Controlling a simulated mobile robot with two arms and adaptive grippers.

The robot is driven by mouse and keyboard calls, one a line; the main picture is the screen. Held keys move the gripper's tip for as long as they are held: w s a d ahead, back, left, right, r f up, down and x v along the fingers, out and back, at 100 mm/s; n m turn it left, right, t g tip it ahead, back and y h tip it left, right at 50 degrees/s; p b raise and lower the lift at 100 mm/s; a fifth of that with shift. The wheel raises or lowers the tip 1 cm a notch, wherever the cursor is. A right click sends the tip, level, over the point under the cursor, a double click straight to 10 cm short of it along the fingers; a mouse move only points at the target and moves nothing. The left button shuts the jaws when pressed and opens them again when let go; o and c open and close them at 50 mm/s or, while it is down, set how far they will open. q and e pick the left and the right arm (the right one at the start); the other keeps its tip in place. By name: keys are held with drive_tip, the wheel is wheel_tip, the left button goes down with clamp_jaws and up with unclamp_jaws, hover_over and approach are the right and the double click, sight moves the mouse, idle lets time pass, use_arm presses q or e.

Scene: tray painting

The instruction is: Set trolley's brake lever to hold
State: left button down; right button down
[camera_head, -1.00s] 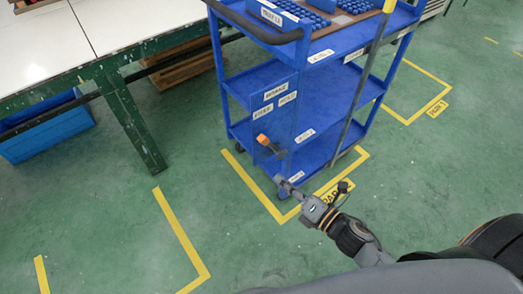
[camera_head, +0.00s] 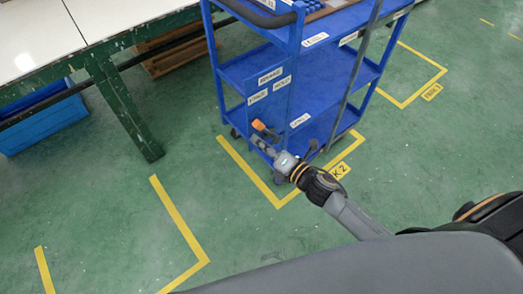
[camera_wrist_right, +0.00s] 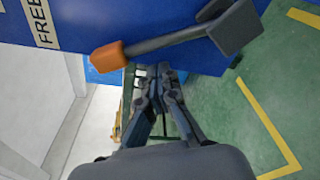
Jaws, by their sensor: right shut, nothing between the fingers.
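The blue trolley (camera_head: 320,75) stands at the upper middle of the head view. Its brake lever (camera_head: 259,125), with an orange tip and dark shaft, is low on the near end panel. In the right wrist view the lever (camera_wrist_right: 165,41) runs from its orange tip at the left to a dark bracket at the upper right. A label (camera_wrist_right: 42,20) reading FREE is at the upper left there. My right gripper (camera_head: 262,143) is shut and empty, just below the lever in the head view. In the wrist view its fingers (camera_wrist_right: 157,72) show below the shaft; contact is unclear.
Yellow floor lines (camera_head: 250,175) mark the bay around the trolley. A white-topped table (camera_head: 120,22) with green legs stands at the left, with a blue bin (camera_head: 45,125) beneath. Green floor (camera_head: 100,200) is clear in front.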

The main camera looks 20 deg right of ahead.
use_arm(q)
drive_tip(key=shift+s+f, duration=0.4)
drive_tip(key=shift+s, duration=0.15)
use_arm(e)
drive_tip(key=shift+d+r, duration=0.55)
drive_tip(key=shift+d, duration=0.25)
use_arm(q)
drive_tip(key=shift+s, duration=0.2)
use_arm(e)
drive_tip(key=shift+w+d, duration=0.1)
drive_tip(key=shift+w, duration=0.05)
